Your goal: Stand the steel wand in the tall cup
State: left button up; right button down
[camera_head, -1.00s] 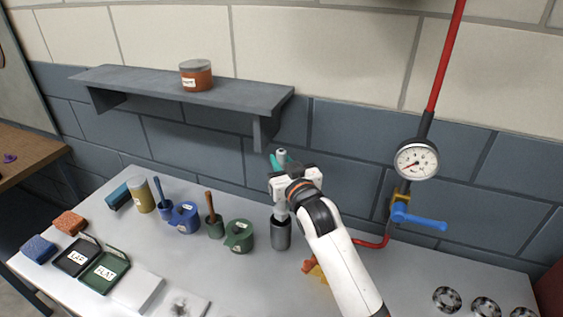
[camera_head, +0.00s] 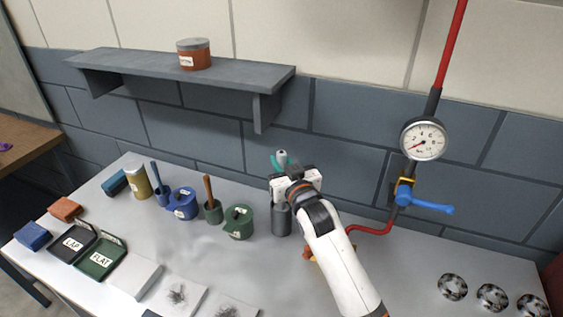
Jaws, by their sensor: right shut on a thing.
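My right gripper (camera_head: 296,183) is shut on the steel wand (camera_head: 282,157), above the back of the bench. The wand's grey tip and a teal part show just behind and above the jaws; its lower part is hidden by the gripper. The tall cup (camera_head: 282,224), a dark grey cylinder, stands on the bench directly below the jaws. Its mouth is mostly covered by the gripper, so I cannot tell how deep the wand sits in it. My left gripper is out of view.
A green pot (camera_head: 238,224), a blue pot (camera_head: 182,204) and brushes in small cups stand left of the tall cup. An orange object (camera_head: 309,252) is partly behind my arm. A red pipe with a gauge (camera_head: 424,139) and blue valve handle (camera_head: 430,205) is at right. A shelf (camera_head: 180,75) hangs above.

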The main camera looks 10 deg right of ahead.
jog(key=shift+r, duration=0.1)
jog(key=c, duration=1.2)
grip_release()
jog(key=shift+s, duration=0.1)
jog(key=shift+s+d+f, duration=0.1)
jog(key=shift+s+f, duration=0.1)
jog(key=shift+s, duration=0.1)
jog(key=s, duration=0.3)
jog(key=s+d+b, duration=0.1)
jog(key=s, duration=0.3)
jog(key=s+b, duration=0.1)
jog(key=s, duration=0.3)
jog(key=shift+d+r, duration=0.15)
jog(key=shift+d, duration=0.2)
